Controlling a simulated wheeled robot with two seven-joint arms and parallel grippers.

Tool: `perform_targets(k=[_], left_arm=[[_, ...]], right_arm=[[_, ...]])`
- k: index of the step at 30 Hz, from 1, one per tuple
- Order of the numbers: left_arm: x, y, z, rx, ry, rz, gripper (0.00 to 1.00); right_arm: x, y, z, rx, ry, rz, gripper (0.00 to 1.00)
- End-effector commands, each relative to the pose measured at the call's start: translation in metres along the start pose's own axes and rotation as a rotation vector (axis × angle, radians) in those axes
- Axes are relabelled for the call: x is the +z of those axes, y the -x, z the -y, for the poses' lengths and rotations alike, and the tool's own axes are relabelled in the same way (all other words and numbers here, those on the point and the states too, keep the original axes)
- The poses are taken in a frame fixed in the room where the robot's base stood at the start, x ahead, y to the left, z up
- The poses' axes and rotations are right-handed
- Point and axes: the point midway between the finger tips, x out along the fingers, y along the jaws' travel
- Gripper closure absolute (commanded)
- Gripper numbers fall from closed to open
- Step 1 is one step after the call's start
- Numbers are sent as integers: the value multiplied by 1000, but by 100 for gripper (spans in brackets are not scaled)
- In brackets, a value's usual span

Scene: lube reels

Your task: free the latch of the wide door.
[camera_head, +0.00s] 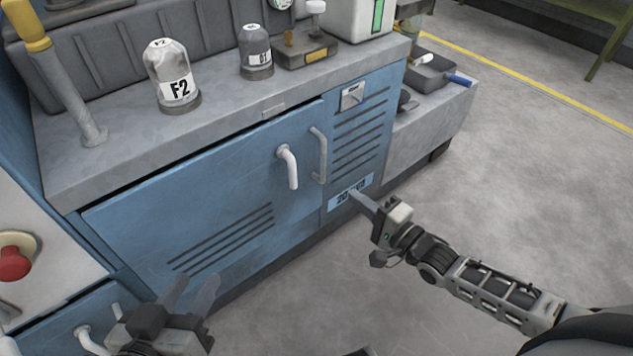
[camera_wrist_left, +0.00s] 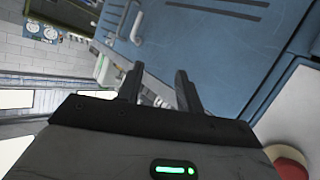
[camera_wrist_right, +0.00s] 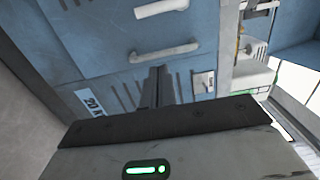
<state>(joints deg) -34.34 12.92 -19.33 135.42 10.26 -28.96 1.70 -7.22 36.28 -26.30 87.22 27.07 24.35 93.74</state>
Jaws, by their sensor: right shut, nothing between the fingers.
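The wide blue door (camera_head: 190,205) has slots low on its face and is closed or nearly so. Its white bent latch lever (camera_head: 290,168) hangs downward near its right edge. A grey-white bar handle (camera_head: 319,155) stands just right of the lever. Both show in the right wrist view, lever (camera_wrist_right: 160,7) above bar handle (camera_wrist_right: 165,52). My right gripper (camera_head: 355,195) is shut and empty, in front of the narrow slotted panel's label, below and right of the lever. My left gripper (camera_head: 192,290) is open and empty, low in front of the door, apart from it.
The narrow slotted panel (camera_head: 360,135) has a square catch plate (camera_head: 352,95). The grey worktop (camera_head: 220,125) carries jars (camera_head: 172,78) and a small box (camera_head: 305,50). A red button (camera_head: 14,264) is at the left. The floor (camera_head: 500,170) at right is clear.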

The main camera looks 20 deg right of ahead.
Motion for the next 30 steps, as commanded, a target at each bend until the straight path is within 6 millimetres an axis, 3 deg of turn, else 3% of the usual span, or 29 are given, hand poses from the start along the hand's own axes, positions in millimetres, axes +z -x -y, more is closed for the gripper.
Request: perform_targets(k=[5,17,24,30], left_arm=[[0,0,-1,7,3,-21,64],[-2,-5,-7,62,94,-90,64],[-13,-4,-10,75,116,-117,64],[-15,-3,-11,77,124,-123,64]], right_arm=[[0,-18,-1,-4,0,-1,100],[0,-101,-2,-4,1,0,100],[32,-108,0,-2,-2,1,100],[39,-109,0,1,1,0,100]])
